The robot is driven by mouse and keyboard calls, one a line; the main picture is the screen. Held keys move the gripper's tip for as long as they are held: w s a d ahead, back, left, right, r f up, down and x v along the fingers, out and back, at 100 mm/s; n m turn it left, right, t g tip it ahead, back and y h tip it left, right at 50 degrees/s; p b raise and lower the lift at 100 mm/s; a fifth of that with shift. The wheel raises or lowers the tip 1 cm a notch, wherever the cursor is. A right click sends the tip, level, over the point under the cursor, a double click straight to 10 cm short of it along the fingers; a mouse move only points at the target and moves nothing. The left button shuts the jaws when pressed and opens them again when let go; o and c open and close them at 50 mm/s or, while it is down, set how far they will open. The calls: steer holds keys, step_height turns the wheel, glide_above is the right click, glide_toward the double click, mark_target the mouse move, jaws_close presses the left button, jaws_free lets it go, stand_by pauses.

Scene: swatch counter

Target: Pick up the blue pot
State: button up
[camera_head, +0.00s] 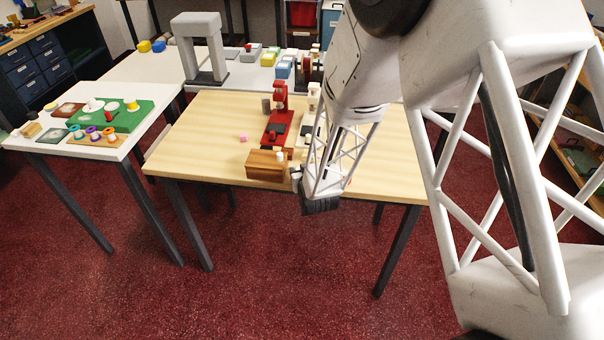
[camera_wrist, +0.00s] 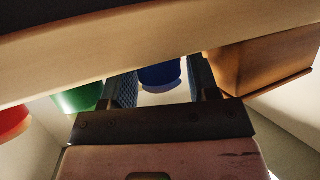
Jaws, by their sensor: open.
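The blue pot (camera_wrist: 160,75) shows in the wrist view between the two fingers of my gripper (camera_wrist: 162,83). Its upper part in the picture is cut off by a pale band, and only a rounded blue piece shows. The fingers stand open on either side of it with patterned inner pads. I cannot tell whether they touch it. In the head view I cannot make out the blue pot. My arm's end is low at the front edge of the wooden table, and my fingers are mostly hidden there.
A green pot (camera_wrist: 78,98) and a red pot (camera_wrist: 12,122) stand left of the fingers in the wrist view. A brown wooden box (camera_wrist: 265,62) is close on the right; a wooden box (camera_head: 267,166) also shows in the head view. The table's (camera_head: 205,150) left part is mostly clear.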

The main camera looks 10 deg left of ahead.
stand_by(0.4)
steer(key=c, duration=0.7)
steer(key=shift+r, duration=0.25)
steer(key=shift+r, duration=1.35)
steer(key=shift+s+d+r, duration=0.1)
steer(key=shift+s+r, duration=0.1)
steer(key=shift+r, duration=0.05)
steer(key=s+d, duration=0.3)
steer(key=s, duration=0.4)
steer(key=s+d+r, duration=0.1)
steer(key=s+d, duration=0.2)
steer(key=s, duration=0.4)
steer(key=shift+s+r, duration=0.15)
